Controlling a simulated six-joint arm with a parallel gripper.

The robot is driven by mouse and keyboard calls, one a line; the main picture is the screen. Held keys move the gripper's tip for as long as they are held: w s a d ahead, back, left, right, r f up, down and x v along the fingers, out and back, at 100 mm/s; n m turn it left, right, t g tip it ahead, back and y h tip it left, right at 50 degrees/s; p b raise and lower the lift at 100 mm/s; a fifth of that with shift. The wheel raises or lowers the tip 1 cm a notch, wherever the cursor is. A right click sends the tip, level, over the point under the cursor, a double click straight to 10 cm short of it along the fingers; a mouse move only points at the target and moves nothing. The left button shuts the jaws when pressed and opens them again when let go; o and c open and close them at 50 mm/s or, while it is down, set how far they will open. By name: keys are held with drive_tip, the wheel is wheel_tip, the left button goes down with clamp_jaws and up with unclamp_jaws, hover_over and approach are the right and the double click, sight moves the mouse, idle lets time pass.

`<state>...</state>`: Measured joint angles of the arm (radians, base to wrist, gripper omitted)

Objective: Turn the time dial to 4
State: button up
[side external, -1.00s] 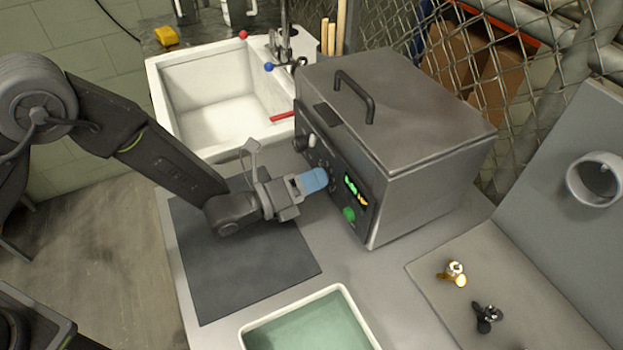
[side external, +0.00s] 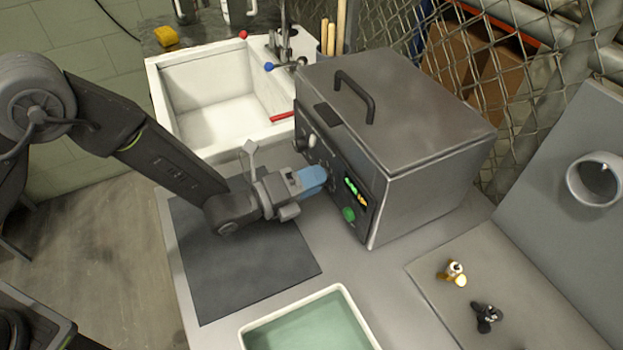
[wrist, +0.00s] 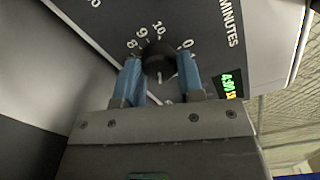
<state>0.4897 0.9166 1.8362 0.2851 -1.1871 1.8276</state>
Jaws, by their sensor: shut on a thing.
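The time dial (wrist: 159,56) is a dark round knob on the grey front panel, ringed by white numbers; 8, 9, 10 and 0 show in the wrist view. A pale line on the knob points down, toward the gripper. The lower numbers are mostly hidden behind the fingers. My gripper (wrist: 161,75) has blue fingers, one on each side of the knob, and is shut on it. In the side external view my gripper (side external: 316,179) reaches the tank's front panel and covers the knob. The lit display (wrist: 232,85) shows green and orange characters, too small to read surely.
The metal tank (side external: 425,200) has a lidded top with a dark handle (side external: 355,97). A green button (side external: 348,214) sits below the display. A white sink (side external: 205,95) stands behind, a tray of green liquid (side external: 310,325) in front.

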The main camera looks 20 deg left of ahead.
drive_tip(key=o, duration=0.9)
drive_tip(key=v, duration=1.4)
